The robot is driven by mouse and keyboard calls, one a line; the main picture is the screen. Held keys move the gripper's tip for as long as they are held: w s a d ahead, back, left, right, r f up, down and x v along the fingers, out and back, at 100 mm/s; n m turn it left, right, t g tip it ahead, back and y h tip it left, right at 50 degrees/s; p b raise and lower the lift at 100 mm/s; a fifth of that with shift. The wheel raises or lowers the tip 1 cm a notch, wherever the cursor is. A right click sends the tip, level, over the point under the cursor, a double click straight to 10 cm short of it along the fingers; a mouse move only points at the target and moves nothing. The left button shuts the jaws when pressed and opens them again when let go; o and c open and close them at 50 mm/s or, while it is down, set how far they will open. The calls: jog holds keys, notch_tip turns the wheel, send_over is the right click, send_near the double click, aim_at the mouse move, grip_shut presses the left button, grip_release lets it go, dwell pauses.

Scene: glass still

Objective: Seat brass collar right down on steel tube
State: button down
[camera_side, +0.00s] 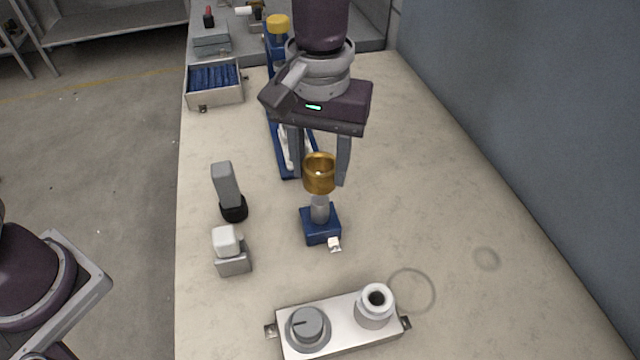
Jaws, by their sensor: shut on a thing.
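The brass collar (319,182) is a short golden ring with its open top showing. The steel tube (320,211) stands upright on a blue base block (321,232), directly below the collar in the picture. The collar's lower edge meets or overlaps the tube's upper part in this view. I cannot tell whether the tube's top is inside the collar or just behind its rim. A length of tube shows between collar and block. My gripper (320,176) points down and is shut on the collar, one grey finger at each side.
A grey block with a black end (228,190) and a white-topped grey block (230,250) stand left. A metal panel with a knob (308,328) and a white socket (375,305) lies in front. A tray of blue items (214,84) is behind left. The table's right side is clear.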

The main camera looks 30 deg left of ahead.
aim_at(320, 199)
jog(key=shift+f, duration=1.7)
jog(key=shift+f, duration=2.8)
dwell(1.6)
jog(key=c, duration=0.7)
grip_release()
notch_tip(320, 199, up, 7)
jog(key=shift+r, duration=0.1)
